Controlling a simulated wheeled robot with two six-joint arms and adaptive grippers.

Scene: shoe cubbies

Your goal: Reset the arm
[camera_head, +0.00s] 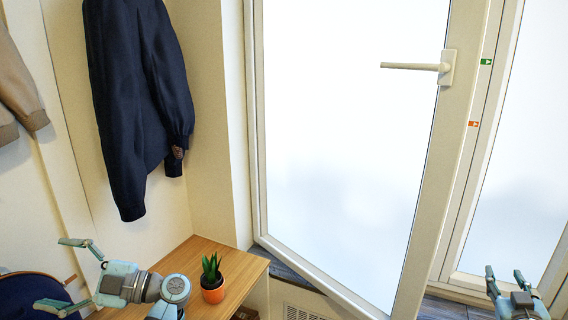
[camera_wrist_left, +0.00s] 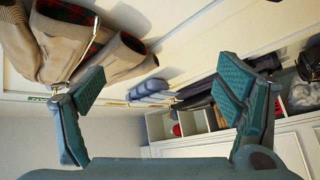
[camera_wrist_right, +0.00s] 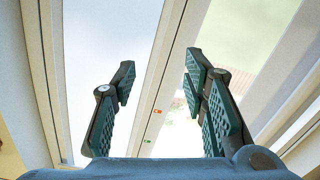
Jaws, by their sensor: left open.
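My left gripper (camera_head: 64,275) is at the lower left of the head view, with its two fingers spread wide and nothing between them. In the left wrist view its teal finger pads (camera_wrist_left: 162,90) are far apart and empty. My right gripper (camera_head: 504,271) is at the lower right of the head view, in front of the glazed door frame. In the right wrist view its fingers (camera_wrist_right: 160,78) are apart with only the glass and frame behind them. Neither gripper visibly touches anything.
A wooden bench top (camera_head: 234,285) with a potted plant (camera_head: 212,279) lies right of my left gripper. A dark jacket (camera_head: 137,90) hangs above. A glass door (camera_head: 345,130) with a lever handle (camera_head: 415,67) fills the middle. White cubbies (camera_wrist_left: 194,122) show in the left wrist view.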

